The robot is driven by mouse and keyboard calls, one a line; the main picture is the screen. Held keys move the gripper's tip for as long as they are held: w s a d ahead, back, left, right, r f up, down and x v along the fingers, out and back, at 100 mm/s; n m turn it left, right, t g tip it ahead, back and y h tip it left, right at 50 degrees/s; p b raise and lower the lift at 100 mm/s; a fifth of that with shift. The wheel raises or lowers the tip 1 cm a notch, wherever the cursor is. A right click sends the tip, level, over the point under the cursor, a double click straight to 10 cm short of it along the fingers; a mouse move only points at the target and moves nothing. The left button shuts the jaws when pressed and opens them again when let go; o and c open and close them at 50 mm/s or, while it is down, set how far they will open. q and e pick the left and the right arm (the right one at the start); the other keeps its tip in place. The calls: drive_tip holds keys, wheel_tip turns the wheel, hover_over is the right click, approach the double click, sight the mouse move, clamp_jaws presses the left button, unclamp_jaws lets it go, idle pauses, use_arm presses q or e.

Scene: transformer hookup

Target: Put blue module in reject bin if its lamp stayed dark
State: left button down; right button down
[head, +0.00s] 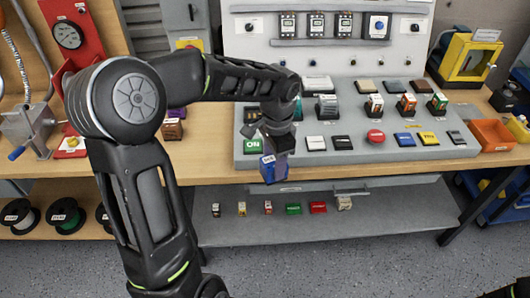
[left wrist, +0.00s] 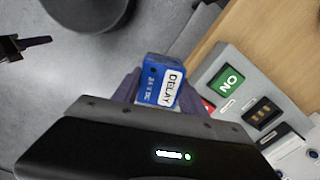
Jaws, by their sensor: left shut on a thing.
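The blue module (left wrist: 160,82), labelled "DELAY" and "24V DC", is held between the purple-grey fingers of my left gripper (head: 273,168). The gripper is shut on it. In the head view the blue module (head: 267,161) hangs tilted just off the bench's front edge, in front of the green ON button (head: 257,143). An orange bin (head: 492,135) stands on the bench at the right; I cannot read a reject label on it. Small indicators (head: 312,62) sit on the upright panel; I cannot tell which lamp belongs to the module. A dark piece like my right gripper (left wrist: 28,46) shows at the wrist view's left edge.
The sloped grey console (head: 240,155) carries several modules and buttons, including a red one (head: 375,136). A lower grey shelf (head: 380,222) holds a row of small parts. A yellow box (head: 470,58) stands at the back right. Air in front of the bench is free.

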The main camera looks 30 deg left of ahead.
use_arm(q)
drive_tip(key=w+d+f+n, duration=0.2)
drive_tip(key=d+f+n, duration=0.4)
drive_tip(key=d+f, duration=0.4)
wheel_tip(320, 180, down, 6)
drive_tip(key=shift+w+d+r+n, duration=0.15)
drive_tip(key=shift+r+n, duration=0.05)
drive_tip(key=shift+n, duration=0.1)
